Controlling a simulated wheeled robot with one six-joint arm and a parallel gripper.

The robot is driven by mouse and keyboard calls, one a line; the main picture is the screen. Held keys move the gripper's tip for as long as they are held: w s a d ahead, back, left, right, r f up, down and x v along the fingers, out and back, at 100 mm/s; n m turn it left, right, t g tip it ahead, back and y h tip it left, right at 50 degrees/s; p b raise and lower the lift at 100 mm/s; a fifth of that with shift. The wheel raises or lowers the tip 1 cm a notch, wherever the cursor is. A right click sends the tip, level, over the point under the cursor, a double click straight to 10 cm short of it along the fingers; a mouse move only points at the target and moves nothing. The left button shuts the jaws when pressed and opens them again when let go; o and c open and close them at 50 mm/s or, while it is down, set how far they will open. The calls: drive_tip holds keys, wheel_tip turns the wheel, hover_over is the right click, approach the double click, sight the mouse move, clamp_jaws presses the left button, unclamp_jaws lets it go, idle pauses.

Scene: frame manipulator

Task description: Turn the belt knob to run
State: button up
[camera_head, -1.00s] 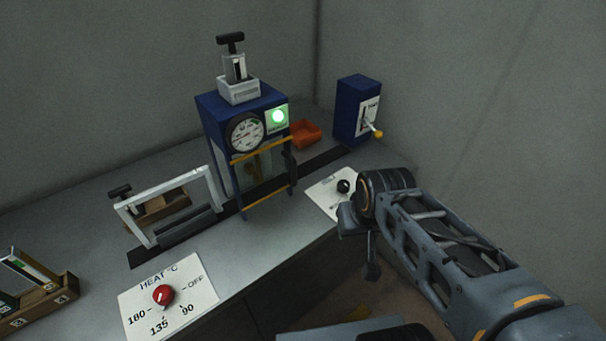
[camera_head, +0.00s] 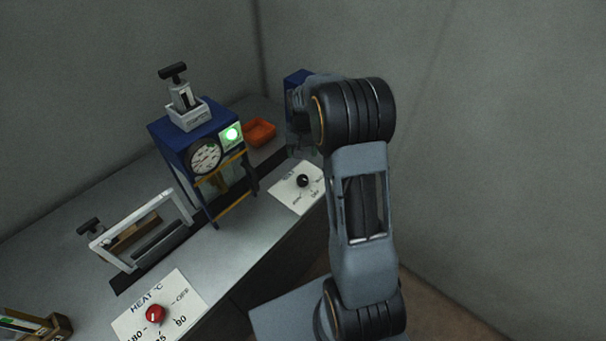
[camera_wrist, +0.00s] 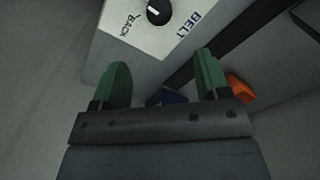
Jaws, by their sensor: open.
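The belt knob is a black knob (camera_head: 303,181) with a white pointer line, on a white label plate (camera_head: 286,195) at the counter's right front edge. In the wrist view the knob (camera_wrist: 159,12) is at the top, with "BELT" and "BACK" readable on the plate (camera_wrist: 130,50). My gripper (camera_wrist: 163,75) is open and empty, its two green fingers apart and pointing toward the plate, with the knob beyond the gap between them. I cannot tell the pointer's exact setting.
A blue machine with a gauge (camera_head: 205,158) and lit green lamp (camera_head: 232,134) stands over the dark belt. An orange tray (camera_head: 260,132) lies behind it. A blue box (camera_head: 297,78) is partly hidden by my arm. A red heat knob (camera_head: 155,313) is at the front left.

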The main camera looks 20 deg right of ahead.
sight(302, 178)
wheel_tip(302, 178, down, 14)
drive_tip(key=p, duration=0.2)
drive_tip(key=shift+r+p, duration=0.2)
drive_tip(key=shift+p, duration=0.15)
drive_tip(key=shift+c, duration=0.5)
drive_tip(key=shift+d, duration=0.1)
drive_tip(key=c, duration=0.7)
drive_tip(key=shift+d, duration=0.1)
drive_tip(key=shift+c, duration=0.6)
